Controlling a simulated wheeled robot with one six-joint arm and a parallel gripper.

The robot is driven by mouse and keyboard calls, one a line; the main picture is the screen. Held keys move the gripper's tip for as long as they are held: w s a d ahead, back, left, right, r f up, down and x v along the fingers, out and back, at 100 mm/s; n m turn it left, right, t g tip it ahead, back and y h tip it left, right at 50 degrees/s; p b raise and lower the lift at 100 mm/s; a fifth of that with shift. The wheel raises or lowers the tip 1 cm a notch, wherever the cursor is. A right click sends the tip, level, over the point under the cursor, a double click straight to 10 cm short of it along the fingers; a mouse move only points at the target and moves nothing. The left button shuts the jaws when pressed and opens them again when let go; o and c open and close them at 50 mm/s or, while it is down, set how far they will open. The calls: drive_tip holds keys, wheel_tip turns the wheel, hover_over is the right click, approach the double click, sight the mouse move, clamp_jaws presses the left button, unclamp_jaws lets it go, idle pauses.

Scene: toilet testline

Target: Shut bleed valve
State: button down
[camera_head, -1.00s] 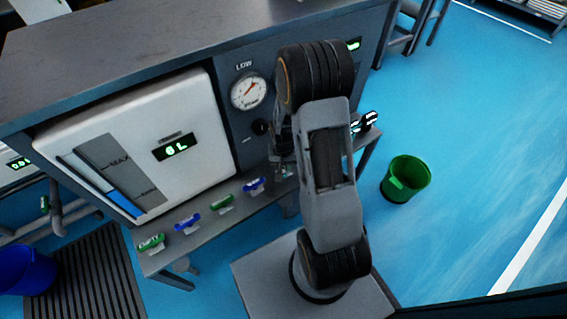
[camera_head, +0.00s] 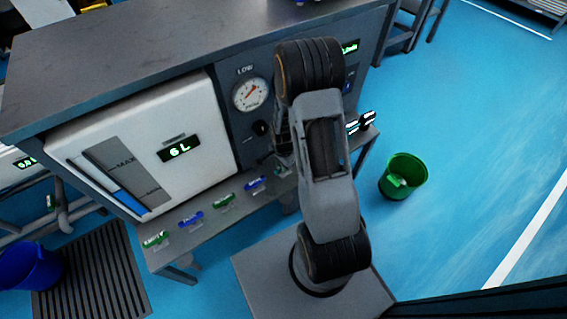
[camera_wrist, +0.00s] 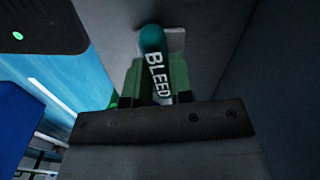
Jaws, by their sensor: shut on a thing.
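The bleed valve handle (camera_wrist: 154,62) is teal with white "BLEED" lettering and stands out from a pale wall mount in the wrist view. My gripper (camera_wrist: 152,85) is shut on this handle, with its green fingers on either side of the lettering. In the head view my arm hides most of the gripper and the bleed valve, to the right of the pressure gauge (camera_head: 250,93) marked LOW.
A white tank panel (camera_head: 150,150) reads 6 L. Several green and blue valve handles (camera_head: 224,200) line the shelf below it. A green bucket (camera_head: 403,177) stands on the floor at right, a blue bucket (camera_head: 32,268) at left. Open blue floor lies right.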

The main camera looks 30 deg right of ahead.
drive_tip(key=shift+m, duration=0.7)
drive_tip(key=c, duration=1)
unclamp_jaws()
wheel_tip(320, 180, up, 14)
drive_tip(key=p, duration=0.5)
drive_tip(key=shift+f, duration=0.1)
drive_tip(key=s+a+r+n+t+p, duration=0.1)
drive_tip(key=r+n+p, duration=0.4)
drive_tip(key=r, duration=0.9)
drive_tip(key=s+a+r+n+t+p, duration=0.1)
drive_tip(key=s+a+r+n+p, duration=0.3)
drive_tip(key=r+p, duration=0.7)
drive_tip(key=s+a+r+n+t+p, duration=0.1)
drive_tip(key=s+a+r+n+p, duration=0.2)
drive_tip(key=r, duration=1.6)
drive_tip(key=s+n+p, duration=0.3)
drive_tip(key=n+p, duration=0.1)
drive_tip(key=p, duration=0.1)
drive_tip(key=shift+a+n+t+p, duration=0.25)
drive_tip(key=shift+n+t+p, duration=0.05)
drive_tip(key=shift+p, duration=0.05)
